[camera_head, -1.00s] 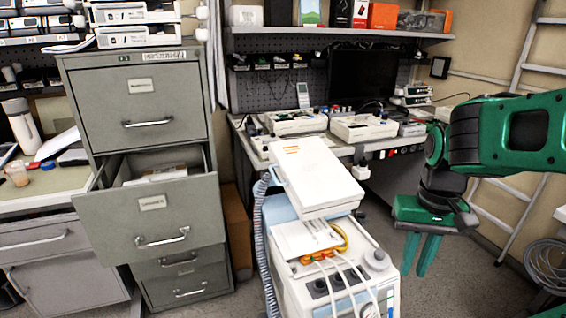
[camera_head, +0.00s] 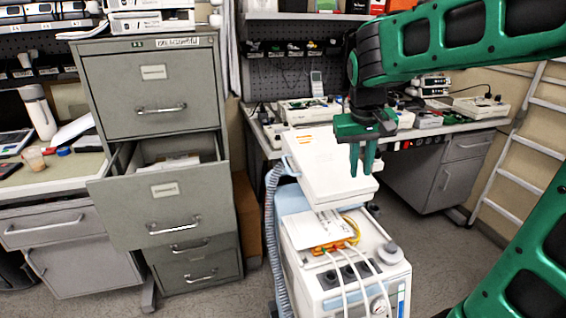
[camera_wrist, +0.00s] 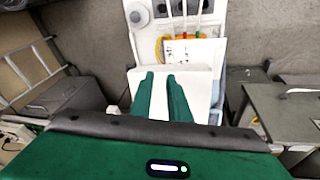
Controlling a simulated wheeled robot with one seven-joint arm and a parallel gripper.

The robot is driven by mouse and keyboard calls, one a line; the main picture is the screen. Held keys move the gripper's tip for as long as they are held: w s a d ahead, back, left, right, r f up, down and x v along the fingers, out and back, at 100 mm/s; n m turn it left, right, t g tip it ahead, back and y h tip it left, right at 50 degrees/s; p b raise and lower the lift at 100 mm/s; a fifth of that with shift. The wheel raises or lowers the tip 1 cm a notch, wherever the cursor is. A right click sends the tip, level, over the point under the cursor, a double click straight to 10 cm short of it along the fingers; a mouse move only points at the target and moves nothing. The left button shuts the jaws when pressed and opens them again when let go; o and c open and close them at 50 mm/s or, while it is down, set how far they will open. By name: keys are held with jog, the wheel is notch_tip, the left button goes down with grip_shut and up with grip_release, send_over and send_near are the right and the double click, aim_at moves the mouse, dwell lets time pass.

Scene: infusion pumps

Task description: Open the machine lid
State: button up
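The machine (camera_head: 300,285) is a white and pale blue cart with orange connectors, white tubes and a knob on its front. Its white lid (camera_head: 315,165) is a thick slab at the top rear, sloping down over the body. In the wrist view the lid (camera_wrist: 204,88) lies beneath and beyond my fingers. My gripper (camera_head: 361,175) points down over the lid's right part in the head view. Its two green fingers are a little apart with nothing between them; they also show in the wrist view (camera_wrist: 160,75). I cannot tell whether they touch the lid.
A grey filing cabinet (camera_head: 150,90) stands left of the machine with a drawer (camera_head: 165,210) pulled out. A workbench (camera_head: 470,128) with several devices runs behind. Clear floor (camera_head: 425,240) lies right of the machine. A corrugated hose (camera_head: 270,230) hangs at its left.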

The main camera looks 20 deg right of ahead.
aim_at(286, 164)
jog(key=w+a+r+n+t, duration=0.2)
jog(key=w+a+r+n, duration=0.1)
jog(key=w+a, duration=1.2)
jog(key=x, duration=1)
jog(key=shift+w+d+f, duration=0.1)
jog(key=shift+f, duration=0.1)
grip_shut()
jog(key=shift+a+r, duration=0.1)
jog(key=shift+a, duration=0.15)
